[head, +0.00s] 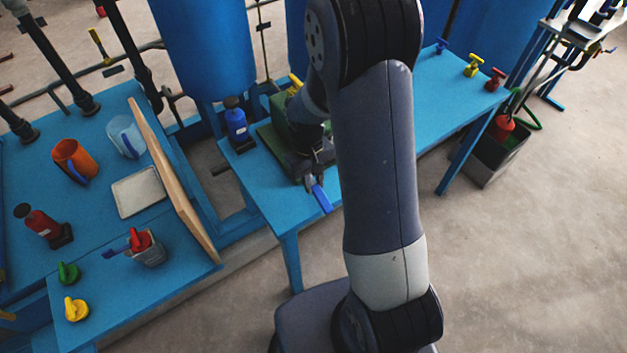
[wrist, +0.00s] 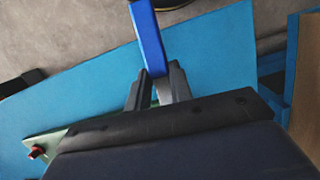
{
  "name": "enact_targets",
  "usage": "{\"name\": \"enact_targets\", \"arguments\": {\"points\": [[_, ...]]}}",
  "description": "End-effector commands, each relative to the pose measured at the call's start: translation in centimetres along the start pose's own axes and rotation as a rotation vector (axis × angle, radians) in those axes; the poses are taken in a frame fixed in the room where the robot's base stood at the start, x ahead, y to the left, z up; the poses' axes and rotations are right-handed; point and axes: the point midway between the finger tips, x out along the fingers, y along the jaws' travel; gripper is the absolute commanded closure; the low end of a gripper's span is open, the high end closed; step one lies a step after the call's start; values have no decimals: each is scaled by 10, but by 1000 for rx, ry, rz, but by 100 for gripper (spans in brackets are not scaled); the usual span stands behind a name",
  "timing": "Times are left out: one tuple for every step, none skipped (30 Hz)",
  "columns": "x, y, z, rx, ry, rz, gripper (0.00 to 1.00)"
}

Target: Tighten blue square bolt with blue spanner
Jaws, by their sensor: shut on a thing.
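My gripper (head: 312,178) is shut on the blue spanner (head: 321,199), above the narrow blue bench in the middle. In the wrist view the dark fingers (wrist: 158,88) grip the spanner (wrist: 148,40), whose blue shaft runs up out of the top of the picture. A green block (head: 287,152) lies on the bench behind the gripper, partly covered by my arm. The blue square bolt cannot be made out in either view.
A blue bottle (head: 236,124) stands left of the green block. A wooden board (head: 172,178) stands on edge by the left bench, near a white tray (head: 139,192) and an orange mug (head: 74,160). Blue, yellow and red valve handles (head: 473,67) are at the right end.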

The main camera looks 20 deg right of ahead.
Motion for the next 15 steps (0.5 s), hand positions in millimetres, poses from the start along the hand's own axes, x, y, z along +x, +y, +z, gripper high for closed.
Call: {"name": "enact_targets", "arguments": {"points": [[-4,0,1,0,1,0,100],[-5,0,1,0,1,0,100],[-7,0,1,0,1,0,100],[-8,0,1,0,1,0,100],[-9,0,2,0,1,0,100],[-11,0,2,0,1,0,100],[-12,0,2,0,1,0,100],[-13,0,2,0,1,0,100],[-15,0,3,0,1,0,100],[-16,0,3,0,1,0,100],[-17,0,3,0,1,0,100],[-18,0,3,0,1,0,100],[-20,0,4,0,1,0,100],[-21,0,4,0,1,0,100],[-22,0,4,0,1,0,100]]}}
